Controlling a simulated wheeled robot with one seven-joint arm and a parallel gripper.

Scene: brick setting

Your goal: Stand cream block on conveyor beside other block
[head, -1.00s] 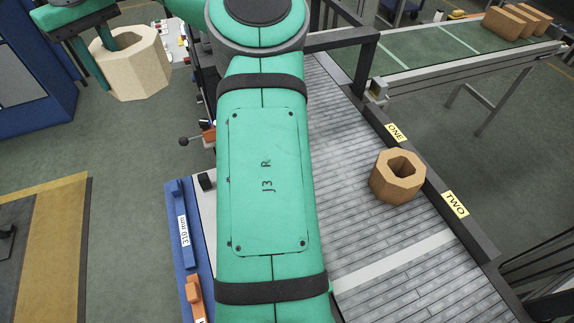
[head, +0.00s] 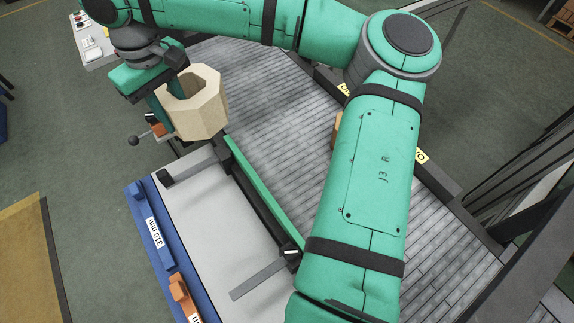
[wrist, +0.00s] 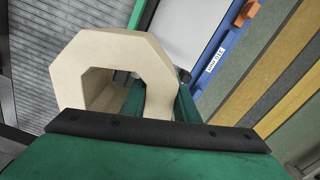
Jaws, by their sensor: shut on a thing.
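The cream block (head: 208,105) is an eight-sided hollow ring. My gripper (head: 172,108) is shut on its wall, with one finger inside the hole. The block hangs at the near-left side of the conveyor (head: 262,88), near its edge; its exact height above the surface is hard to tell. In the wrist view the cream block (wrist: 110,60) shows its open end, with a green finger in the hole. The other block, orange-brown (head: 336,130), is almost wholly hidden behind my arm; only a sliver shows, near the yellow labels on the conveyor's far rail.
A pale bench (head: 215,230) with a blue rack (head: 160,245) stands left of the conveyor, with a green-and-black bar (head: 260,190) between them. A lever with a dark knob (head: 134,140) sits near the block. The conveyor's middle is clear where visible.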

